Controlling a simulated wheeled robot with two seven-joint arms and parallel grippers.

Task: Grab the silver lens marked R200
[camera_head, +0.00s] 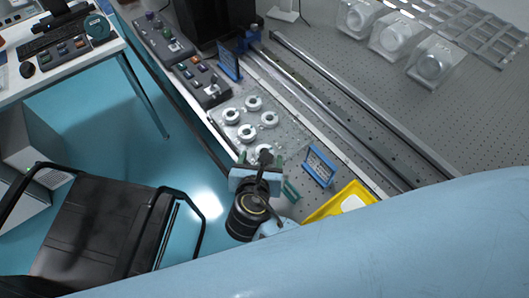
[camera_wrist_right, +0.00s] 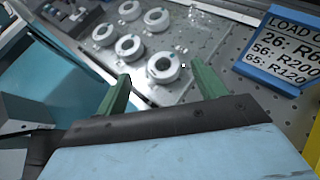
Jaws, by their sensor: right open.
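Several white ring-shaped lenses with dark centres lie on a clear perforated plate (camera_head: 283,136) in the head view. The nearest lens (camera_wrist_right: 163,67) lies between and just beyond my right gripper's fingertips in the right wrist view. Other lenses (camera_wrist_right: 129,47) sit to its left and behind. No marking on any lens is readable. My right gripper (camera_head: 261,158) is open and empty, its green fingers apart at the near end of the plate; it also shows in the right wrist view (camera_wrist_right: 160,70). My left gripper is not in view.
A blue-framed sign (camera_wrist_right: 285,52) at right lists "56: R200" among other lines. A yellow tray (camera_head: 338,203) stands to the right, control boxes (camera_head: 203,80) behind the lenses. Long rails (camera_head: 345,110) run along the table. A black chair (camera_head: 105,225) stands on the floor at left.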

